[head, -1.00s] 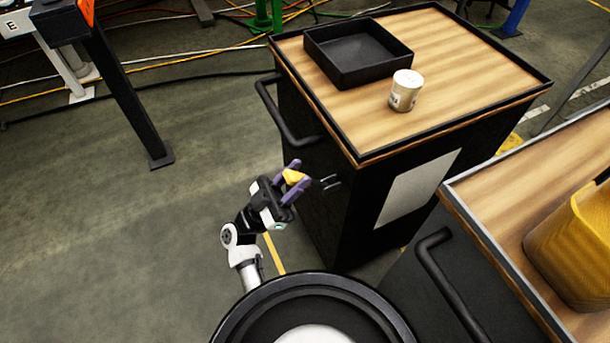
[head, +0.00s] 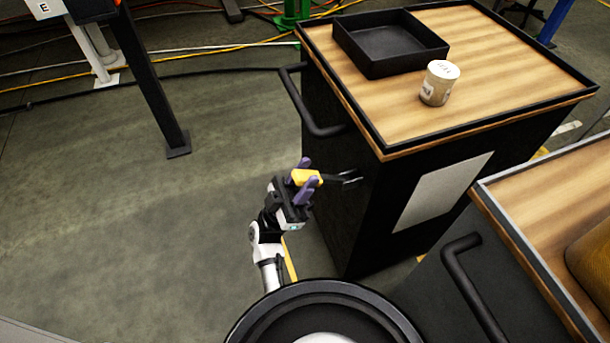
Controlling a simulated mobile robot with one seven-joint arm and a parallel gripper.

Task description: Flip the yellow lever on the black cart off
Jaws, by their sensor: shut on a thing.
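The black cart (head: 345,215) stands right of centre in the head view, with a wood-look top. The yellow lever (head: 306,177) sticks out from the cart's left side on a thin metal mount (head: 343,177), below the cart's handle. My gripper (head: 304,181) is at the lever, with a purple finger on each side of it. The gripper is shut on the lever, and the fingers hide part of it.
A black tray (head: 372,62) and a labelled can (head: 439,83) are on the cart top. The cart's black handle (head: 305,108) juts out above my gripper. A second cart with a handle (head: 462,262) is at the lower right.

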